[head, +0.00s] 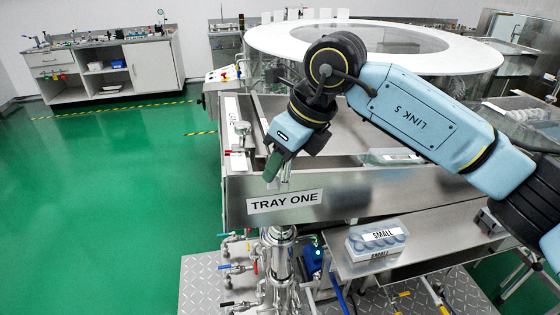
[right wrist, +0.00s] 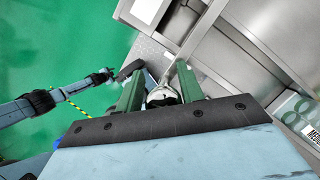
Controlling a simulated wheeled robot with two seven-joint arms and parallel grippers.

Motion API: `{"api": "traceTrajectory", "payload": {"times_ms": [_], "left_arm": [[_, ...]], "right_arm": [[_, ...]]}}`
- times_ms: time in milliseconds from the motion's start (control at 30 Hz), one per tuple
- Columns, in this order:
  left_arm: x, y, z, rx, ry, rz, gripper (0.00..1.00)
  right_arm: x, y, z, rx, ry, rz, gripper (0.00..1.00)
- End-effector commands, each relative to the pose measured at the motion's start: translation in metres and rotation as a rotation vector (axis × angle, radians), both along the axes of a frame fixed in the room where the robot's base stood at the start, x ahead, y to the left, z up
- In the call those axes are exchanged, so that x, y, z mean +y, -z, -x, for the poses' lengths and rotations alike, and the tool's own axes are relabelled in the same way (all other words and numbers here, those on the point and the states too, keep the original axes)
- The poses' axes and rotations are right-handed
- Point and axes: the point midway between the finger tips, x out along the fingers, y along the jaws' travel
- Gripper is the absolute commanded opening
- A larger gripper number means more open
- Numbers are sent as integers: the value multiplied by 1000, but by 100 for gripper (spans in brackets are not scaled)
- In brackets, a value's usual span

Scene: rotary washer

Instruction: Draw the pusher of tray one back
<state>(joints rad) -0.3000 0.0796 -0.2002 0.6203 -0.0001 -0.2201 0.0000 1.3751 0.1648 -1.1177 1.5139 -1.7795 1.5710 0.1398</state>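Tray one is a long steel trough (head: 355,196) with a "TRAY ONE" label (head: 285,201) on its front wall. My right gripper (head: 275,172) points down at the tray's front left end, just above the label. In the right wrist view its two green fingers (right wrist: 160,88) stand apart. A shiny rounded metal part (right wrist: 163,96) shows between them; I cannot tell whether they touch it. In the head view a slim metal upright (head: 285,178), perhaps the pusher's handle, stands beside the fingers, partly hidden. My left gripper (right wrist: 105,75) shows small in the right wrist view.
A rack labelled "SMALL" (head: 376,240) stands on the lower steel shelf (head: 425,245). Pipes and valves (head: 278,265) lie below the tray front. The large round washer (head: 400,45) stands behind. Green floor (head: 110,190) is open at left.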

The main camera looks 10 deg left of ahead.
Motion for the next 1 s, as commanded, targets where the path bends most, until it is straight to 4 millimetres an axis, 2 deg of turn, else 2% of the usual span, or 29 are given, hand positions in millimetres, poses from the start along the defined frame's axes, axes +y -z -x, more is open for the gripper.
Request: {"api": "traceTrajectory", "payload": {"times_ms": [167,400,600,767,1000], "left_arm": [[0,4,0,0,0,0,52],[0,10,0,0,0,0,52],[0,12,0,0,0,0,52],[0,13,0,0,0,0,52],[0,13,0,0,0,0,52]], "right_arm": [[-11,-25,2,-7,0,-1,38],[-32,-76,7,-7,1,-2,38],[-44,-108,10,-3,1,-3,38],[-49,-119,12,-2,0,-2,38],[-50,-121,12,-2,-1,-3,38]]}}
